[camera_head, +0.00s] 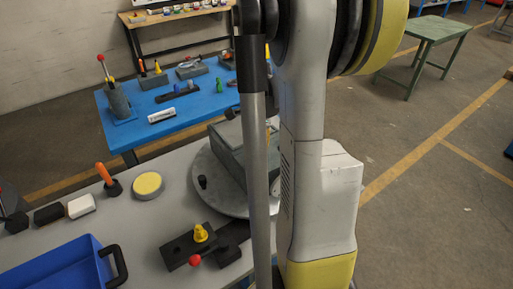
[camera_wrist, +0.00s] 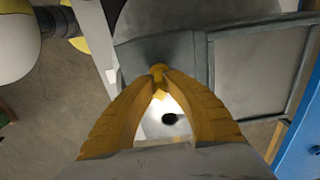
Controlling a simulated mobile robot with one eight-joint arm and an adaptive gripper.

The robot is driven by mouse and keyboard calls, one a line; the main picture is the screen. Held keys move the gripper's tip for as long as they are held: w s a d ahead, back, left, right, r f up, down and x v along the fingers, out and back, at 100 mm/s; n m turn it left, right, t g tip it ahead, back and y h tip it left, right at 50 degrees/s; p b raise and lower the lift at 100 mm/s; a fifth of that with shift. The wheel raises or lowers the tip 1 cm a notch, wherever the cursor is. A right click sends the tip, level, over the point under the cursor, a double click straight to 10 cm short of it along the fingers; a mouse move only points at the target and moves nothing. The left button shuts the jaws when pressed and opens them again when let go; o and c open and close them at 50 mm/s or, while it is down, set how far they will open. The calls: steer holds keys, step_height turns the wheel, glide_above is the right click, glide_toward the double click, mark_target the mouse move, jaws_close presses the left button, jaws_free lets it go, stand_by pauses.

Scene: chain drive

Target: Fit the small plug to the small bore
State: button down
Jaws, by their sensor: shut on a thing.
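In the wrist view my gripper's yellow fingers (camera_wrist: 159,88) converge and are shut on a small yellow-orange piece, which I take to be the small plug (camera_wrist: 158,69). Only its end shows between the fingertips. The plug is in front of or against a grey housing (camera_wrist: 200,62); I cannot tell whether it touches. No small bore is clearly visible at the plug. In the head view the grey housing (camera_head: 228,150) stands on a round grey plate (camera_head: 207,168). My arm hides most of the gripper and part of the housing there.
A dark fixture (camera_head: 178,252) with a yellow knob and red ball stands in front of the plate. A blue tray (camera_head: 60,270), yellow disc (camera_head: 147,185) and orange-handled tool (camera_head: 106,175) lie left. A blue table (camera_head: 180,113) with parts stands behind.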

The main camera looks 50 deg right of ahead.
steer(key=shift+f+b, duration=0.4)
steer(key=shift+f, duration=0.15)
steer(key=c, duration=1.4)
jaws_free()
step_height(320, 180, up, 12)
